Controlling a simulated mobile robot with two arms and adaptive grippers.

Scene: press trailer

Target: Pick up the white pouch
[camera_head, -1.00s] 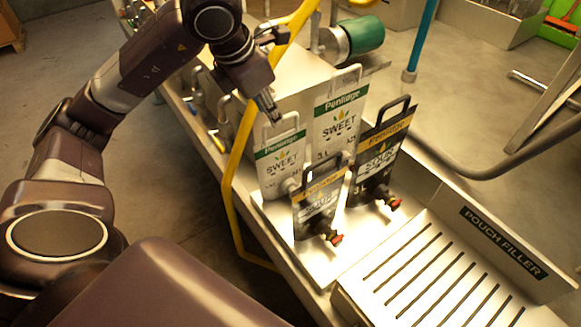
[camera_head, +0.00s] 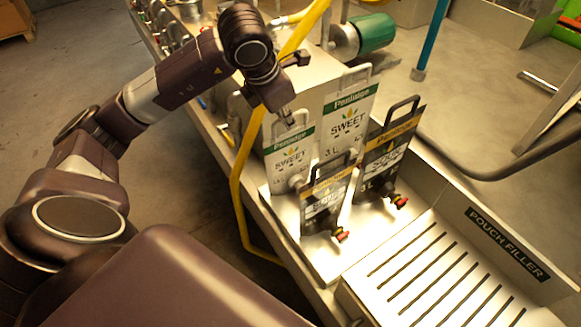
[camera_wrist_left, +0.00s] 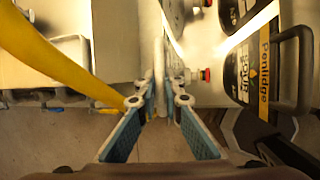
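My right gripper is not in view.
Two dark-labelled pouches (camera_head: 326,203) (camera_head: 382,165) with red-tipped spouts stand close to the right. A yellow pipe (camera_head: 247,140) runs close beside my left gripper. The slotted tray (camera_head: 440,275) marked "POUCH FILLER" is clear, at the lower right.

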